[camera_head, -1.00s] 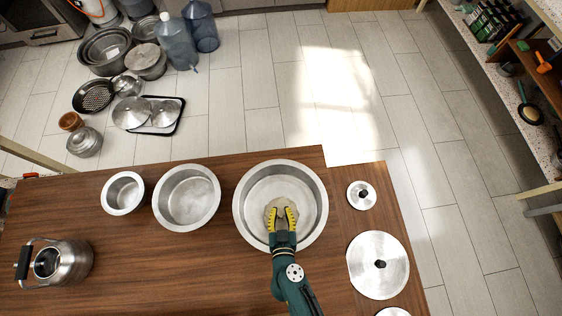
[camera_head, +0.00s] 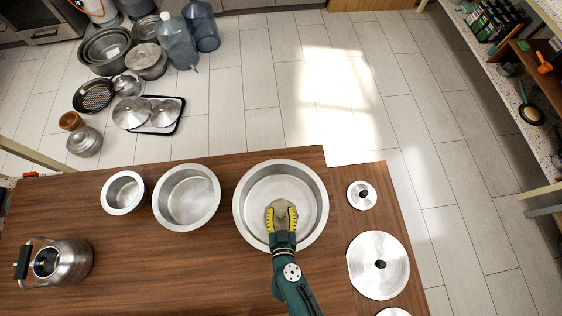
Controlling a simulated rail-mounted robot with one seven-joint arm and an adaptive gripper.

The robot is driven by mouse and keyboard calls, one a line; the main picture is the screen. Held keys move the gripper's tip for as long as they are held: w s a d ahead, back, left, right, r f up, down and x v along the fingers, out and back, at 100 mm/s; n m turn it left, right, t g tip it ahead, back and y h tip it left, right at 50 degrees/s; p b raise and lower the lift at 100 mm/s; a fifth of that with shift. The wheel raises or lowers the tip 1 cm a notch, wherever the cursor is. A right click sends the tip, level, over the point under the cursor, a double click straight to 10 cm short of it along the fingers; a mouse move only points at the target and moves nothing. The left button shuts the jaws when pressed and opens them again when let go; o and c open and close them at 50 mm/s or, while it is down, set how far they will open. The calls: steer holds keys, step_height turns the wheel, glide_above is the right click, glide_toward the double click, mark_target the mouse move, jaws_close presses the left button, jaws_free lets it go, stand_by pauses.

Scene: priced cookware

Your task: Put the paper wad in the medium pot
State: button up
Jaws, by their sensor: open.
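Three open metal pots stand in a row on the wooden table: a small one (camera_head: 123,193) at left, the medium pot (camera_head: 187,197) in the middle and a large one (camera_head: 256,182) at right. The medium pot looks empty. The paper wad (camera_head: 279,206), a crumpled grey-beige lump, shows within the large pot's outline. My gripper (camera_head: 282,211), with yellow-lined fingers, is over the near part of the large pot. Its fingers are open, one on each side of the wad. I cannot tell whether they touch it. The fingers and wrist hide part of the wad.
Metal lids lie to the right: a small one (camera_head: 362,195), a larger one (camera_head: 378,264) and one cut off at the bottom edge. A kettle (camera_head: 62,262) stands at the left. The table (camera_head: 160,275) is bare between the kettle and my arm.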

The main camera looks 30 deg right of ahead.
steer(key=r+p+v, duration=0.1)
steer(key=v, duration=0.7)
steer(key=w+a+r+n+t+y, duration=0.25)
steer(key=w+r, duration=0.35)
steer(key=r, duration=0.6)
steer(key=w+a+r+n+t+y, duration=0.2)
steer(key=w+a+r+t+y, duration=0.15)
steer(key=w+r, duration=0.55)
steer(key=w+a+r+n+t+y, duration=0.2)
steer(key=w+r+t+y, duration=0.15)
steer(key=r, duration=1.05)
step_height(320, 180, up, 14)
steer(key=w+a+n+y, duration=0.1)
steer(key=n+y, duration=0.3)
steer(key=y, duration=0.1)
steer(key=s+d+r+m+h, duration=0.5)
steer(key=d+r+h, duration=0.4)
steer(key=r, duration=0.3)
steer(key=shift+s+d, duration=0.2)
steer(key=shift+s, duration=0.2)
steer(key=shift+r+t, duration=0.2)
steer(key=shift+t, duration=0.05)
